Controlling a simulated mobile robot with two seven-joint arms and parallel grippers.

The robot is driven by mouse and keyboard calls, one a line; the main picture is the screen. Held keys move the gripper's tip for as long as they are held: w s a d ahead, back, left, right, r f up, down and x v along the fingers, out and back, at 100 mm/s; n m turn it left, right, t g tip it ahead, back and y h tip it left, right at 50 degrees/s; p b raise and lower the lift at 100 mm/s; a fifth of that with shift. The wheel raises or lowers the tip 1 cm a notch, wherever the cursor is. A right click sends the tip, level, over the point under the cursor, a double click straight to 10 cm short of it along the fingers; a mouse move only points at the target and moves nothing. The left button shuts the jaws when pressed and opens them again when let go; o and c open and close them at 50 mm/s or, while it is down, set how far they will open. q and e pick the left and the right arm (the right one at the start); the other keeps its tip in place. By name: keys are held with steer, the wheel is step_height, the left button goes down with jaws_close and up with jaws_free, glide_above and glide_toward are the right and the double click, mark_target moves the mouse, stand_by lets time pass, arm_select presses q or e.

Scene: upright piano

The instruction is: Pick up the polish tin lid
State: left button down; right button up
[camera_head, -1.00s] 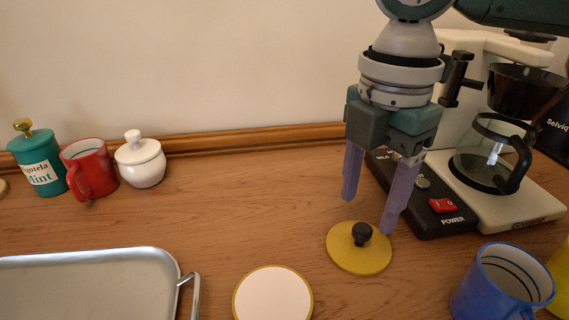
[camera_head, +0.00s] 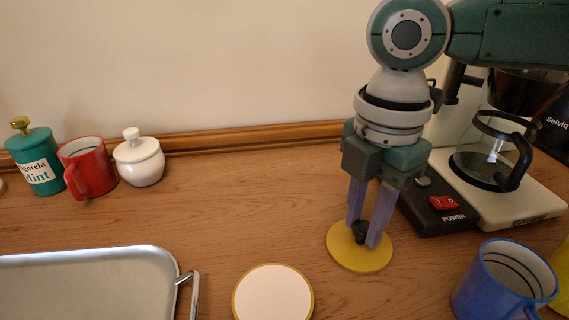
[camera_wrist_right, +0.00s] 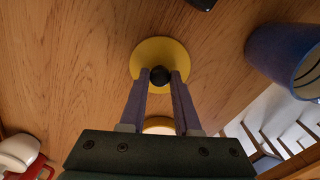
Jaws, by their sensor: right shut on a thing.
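The polish tin lid (camera_head: 345,256) is a yellow disc with a black knob (camera_head: 361,232). It lies flat on the wooden top in the head view, and it also shows in the right wrist view (camera_wrist_right: 160,50). My right gripper (camera_head: 367,236) points down over the lid and is shut on its black knob, one finger on each side. In the right wrist view the fingertips (camera_wrist_right: 160,77) flank the knob. A round tin (camera_head: 273,294) with a pale top and yellow rim stands to the left and nearer. My left gripper is not in view.
A coffee maker (camera_head: 520,211) stands close on the right, with a blue mug (camera_head: 497,284) in front of it. A metal tray (camera_head: 80,285) lies at the front left. A teal canister (camera_head: 35,160), red mug (camera_head: 88,168) and white pot (camera_head: 139,161) stand at the back left.

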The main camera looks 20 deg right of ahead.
jaws_close()
steer(key=shift+r, duration=0.15)
